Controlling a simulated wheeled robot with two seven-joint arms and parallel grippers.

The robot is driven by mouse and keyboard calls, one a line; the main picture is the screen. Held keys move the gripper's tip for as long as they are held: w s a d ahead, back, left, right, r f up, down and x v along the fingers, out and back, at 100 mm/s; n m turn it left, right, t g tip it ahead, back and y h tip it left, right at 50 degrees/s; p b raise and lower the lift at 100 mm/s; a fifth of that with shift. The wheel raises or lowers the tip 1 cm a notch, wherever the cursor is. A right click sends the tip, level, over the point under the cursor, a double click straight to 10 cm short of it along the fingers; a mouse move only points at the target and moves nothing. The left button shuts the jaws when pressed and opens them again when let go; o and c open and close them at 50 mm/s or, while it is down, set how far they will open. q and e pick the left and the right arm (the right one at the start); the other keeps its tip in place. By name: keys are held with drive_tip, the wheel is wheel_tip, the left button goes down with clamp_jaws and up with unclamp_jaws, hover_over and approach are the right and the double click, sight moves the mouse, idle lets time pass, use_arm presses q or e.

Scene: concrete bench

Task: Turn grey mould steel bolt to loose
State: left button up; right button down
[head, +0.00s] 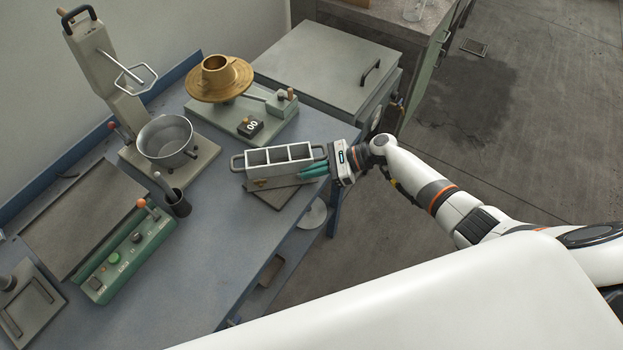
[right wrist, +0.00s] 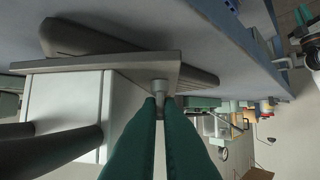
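The grey mould (head: 262,170) is a long steel box with a row of three open square cells and a loop handle at each end. It sits near the right edge of the bench. My right gripper (head: 310,172) has teal fingers and reaches in from the right at the mould's near right end. In the right wrist view its fingertips (right wrist: 161,102) lie close on both sides of the bolt. My left gripper is not in view.
A mixer with a steel bowl (head: 165,138) and a green control box (head: 128,250) are to the left. The front middle of the bench (head: 210,255) is clear.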

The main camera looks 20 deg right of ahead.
drive_tip(key=shift+w+n+g+b, duration=0.15)
drive_tip(key=shift+n+g+b, duration=0.45)
drive_tip(key=shift+b, duration=0.1)
drive_tip(key=c, duration=1.6)
unclamp_jaws()
drive_tip(key=shift+r, duration=0.1)
